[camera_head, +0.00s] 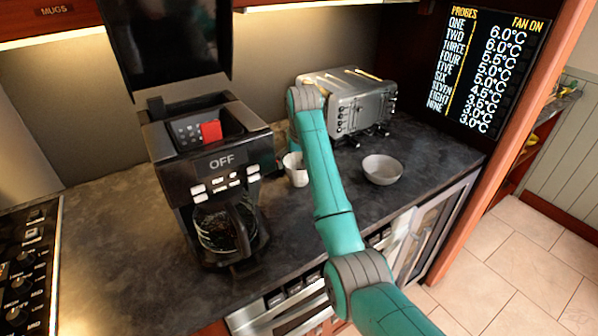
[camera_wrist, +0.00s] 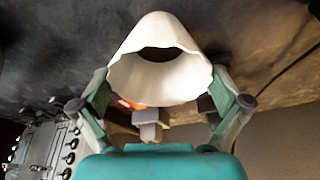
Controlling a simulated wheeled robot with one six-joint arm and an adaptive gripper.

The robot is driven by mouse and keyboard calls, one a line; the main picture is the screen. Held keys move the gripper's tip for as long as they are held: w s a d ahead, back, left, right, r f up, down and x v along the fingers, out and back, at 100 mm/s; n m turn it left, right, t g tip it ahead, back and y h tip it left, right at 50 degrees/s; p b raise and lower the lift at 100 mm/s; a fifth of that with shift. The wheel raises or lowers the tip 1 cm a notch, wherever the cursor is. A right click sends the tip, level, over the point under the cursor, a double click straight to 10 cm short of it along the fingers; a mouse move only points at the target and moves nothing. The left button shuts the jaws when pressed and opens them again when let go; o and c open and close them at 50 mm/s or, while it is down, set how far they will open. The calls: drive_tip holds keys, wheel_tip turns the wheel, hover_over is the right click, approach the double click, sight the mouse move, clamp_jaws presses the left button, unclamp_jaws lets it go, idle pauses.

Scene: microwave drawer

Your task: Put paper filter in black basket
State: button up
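The white paper filter (camera_head: 295,170) is upright, mouth up, on or just above the counter, right of the coffee maker in the head view. In the wrist view the filter (camera_wrist: 158,82) is a large tapered cone, mouth toward the bottom of the picture. My gripper (camera_wrist: 160,80) has its fingers spread, one on each side of the filter. They look close to its sides; contact is unclear. The arm hides most of my gripper in the head view. The coffee maker (camera_head: 215,165) has an open top with a red part; I cannot single out a black basket.
A glass carafe (camera_head: 225,228) sits in the coffee maker. A silver toaster (camera_head: 350,102) stands behind my arm, and a pale bowl (camera_head: 382,169) stands to its right. A stove (camera_head: 28,265) is at the left. The counter left of the coffee maker is clear.

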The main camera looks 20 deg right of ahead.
drive_tip(key=c, duration=0.6)
